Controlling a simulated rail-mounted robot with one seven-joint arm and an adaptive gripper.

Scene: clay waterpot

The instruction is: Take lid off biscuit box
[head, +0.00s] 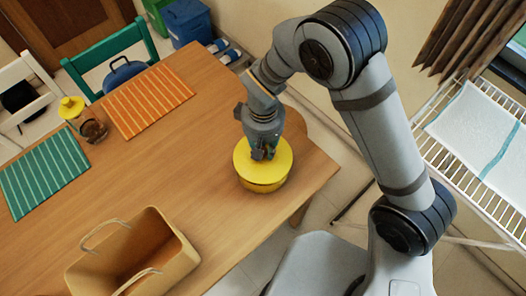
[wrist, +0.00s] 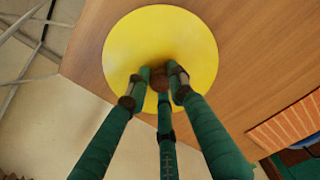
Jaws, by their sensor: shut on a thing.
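The biscuit box (head: 264,186) is a round yellow tin on the wooden table, near the table's right end. Its flat yellow lid (head: 279,155) is on top of it, and in the wrist view the lid (wrist: 135,45) fills the upper middle as a yellow disc. My gripper (head: 262,154) points down at the middle of the lid. In the wrist view my gripper's green fingers (wrist: 162,80) close together around a small brown knob (wrist: 160,80) at the lid's centre, which the fingertips partly hide. I cannot tell any gap between lid and box.
The wooden table (head: 165,160) is clear around the box. A tan basket (head: 175,265) stands at the front left. A white drying rack (head: 450,225) stands at the right.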

